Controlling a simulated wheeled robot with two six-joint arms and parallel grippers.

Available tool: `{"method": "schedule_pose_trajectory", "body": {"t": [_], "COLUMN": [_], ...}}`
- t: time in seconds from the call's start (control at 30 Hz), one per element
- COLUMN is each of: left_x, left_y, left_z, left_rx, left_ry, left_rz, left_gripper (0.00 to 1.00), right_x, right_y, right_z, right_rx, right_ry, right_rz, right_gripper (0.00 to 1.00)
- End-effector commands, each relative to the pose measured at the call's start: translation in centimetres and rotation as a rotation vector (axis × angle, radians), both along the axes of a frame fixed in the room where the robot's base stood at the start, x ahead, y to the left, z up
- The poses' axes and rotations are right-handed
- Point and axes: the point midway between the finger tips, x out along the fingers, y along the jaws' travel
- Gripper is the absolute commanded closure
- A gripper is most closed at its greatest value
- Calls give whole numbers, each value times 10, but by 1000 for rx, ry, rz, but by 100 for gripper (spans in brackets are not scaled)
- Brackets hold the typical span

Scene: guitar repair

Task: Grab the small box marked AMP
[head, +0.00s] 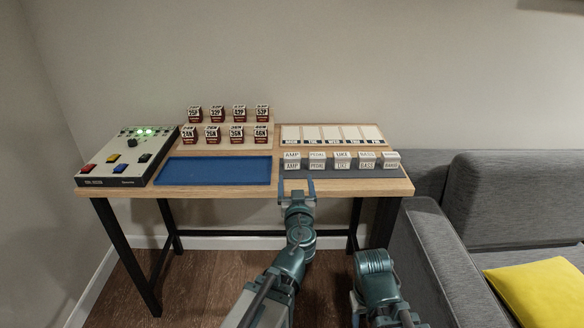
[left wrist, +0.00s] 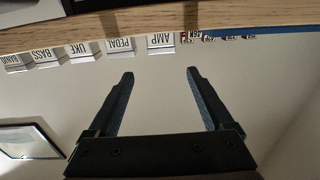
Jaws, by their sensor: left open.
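The small box marked AMP (head: 292,161) is at the left end of a row of small labelled boxes near the table's front right. It is grey with white labels. In the left wrist view, which looks upside down, the AMP box (left wrist: 161,42) shows beyond and between my fingertips. My left gripper (head: 297,188) is open and empty at the table's front edge, just in front of the AMP box and apart from it. Its two dark fingers also show in the left wrist view (left wrist: 160,76). My right arm shows at the lower right, but its gripper is not visible.
Boxes marked PEDAL (head: 317,161), UKE (head: 343,160) and BASS (head: 367,160) stand close to the right. Behind is a day-marked holder (head: 332,133). A blue tray (head: 214,171) lies left, with numbered blocks (head: 212,134) behind it and a control box (head: 128,155) further left.

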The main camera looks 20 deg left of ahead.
Motion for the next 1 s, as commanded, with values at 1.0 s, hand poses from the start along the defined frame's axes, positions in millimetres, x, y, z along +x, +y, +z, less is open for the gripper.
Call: {"method": "schedule_pose_trajectory", "body": {"t": [1.0], "left_x": [98], "left_y": [34], "left_z": [-1], "left_rx": [1], "left_ry": [1], "left_rz": [2], "left_gripper": [15], "right_x": [0], "right_y": [0], "right_z": [-1], "right_rx": [0], "right_ry": [0], "right_rz": [0], "right_gripper": [50]}}
